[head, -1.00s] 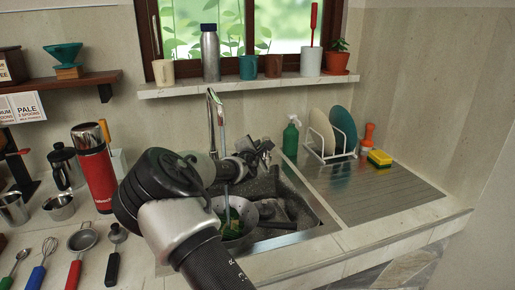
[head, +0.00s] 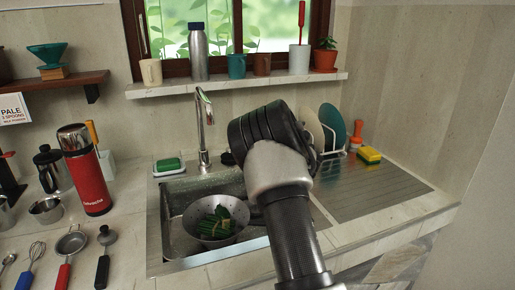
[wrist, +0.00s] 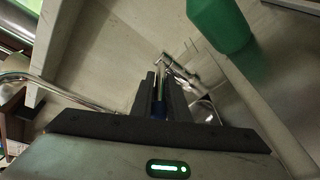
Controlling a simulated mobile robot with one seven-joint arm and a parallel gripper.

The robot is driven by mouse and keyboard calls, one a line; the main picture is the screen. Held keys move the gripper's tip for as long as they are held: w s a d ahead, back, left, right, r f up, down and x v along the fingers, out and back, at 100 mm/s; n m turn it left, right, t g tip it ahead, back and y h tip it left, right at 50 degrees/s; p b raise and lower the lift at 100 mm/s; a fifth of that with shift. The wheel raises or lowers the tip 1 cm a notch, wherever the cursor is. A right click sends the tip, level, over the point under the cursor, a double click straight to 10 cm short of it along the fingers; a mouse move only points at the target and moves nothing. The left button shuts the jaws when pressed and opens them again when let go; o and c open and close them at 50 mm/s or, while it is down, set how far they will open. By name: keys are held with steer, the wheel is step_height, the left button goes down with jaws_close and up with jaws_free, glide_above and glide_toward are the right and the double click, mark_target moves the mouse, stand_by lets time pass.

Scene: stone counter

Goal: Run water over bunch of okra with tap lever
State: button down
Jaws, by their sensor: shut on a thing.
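The bunch of okra (head: 216,222) is green and lies in a grey colander (head: 192,230) in the sink. The chrome tap (head: 202,125) stands behind the sink, its spout over the colander. I see no water falling from it. In the wrist view my gripper (wrist: 160,90) is shut on the tap lever (wrist: 161,80), a slim chrome piece between the dark fingers. In the head view my arm hides the gripper and the lever. The tap's curved spout shows at the left of the wrist view (wrist: 75,93).
A dish rack with plates (head: 333,130) and a yellow sponge (head: 369,154) are on the right. A soap dish (head: 168,167) sits left of the tap. The drainboard (head: 375,190) is mostly clear.

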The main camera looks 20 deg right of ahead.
steer(key=shift+d+n+y, duration=0.4)
steer(key=shift+d, duration=0.05)
steer(key=shift+r, duration=0.15)
steer(key=c, duration=1.8)
jaws_free()
steer(key=shift+d, duration=0.1)
steer(key=p+v, duration=0.1)
steer(key=v, duration=1.6)
steer(key=shift+r, duration=0.2)
steer(key=shift+s+p, duration=0.1)
steer(key=shift+p, duration=0.2)
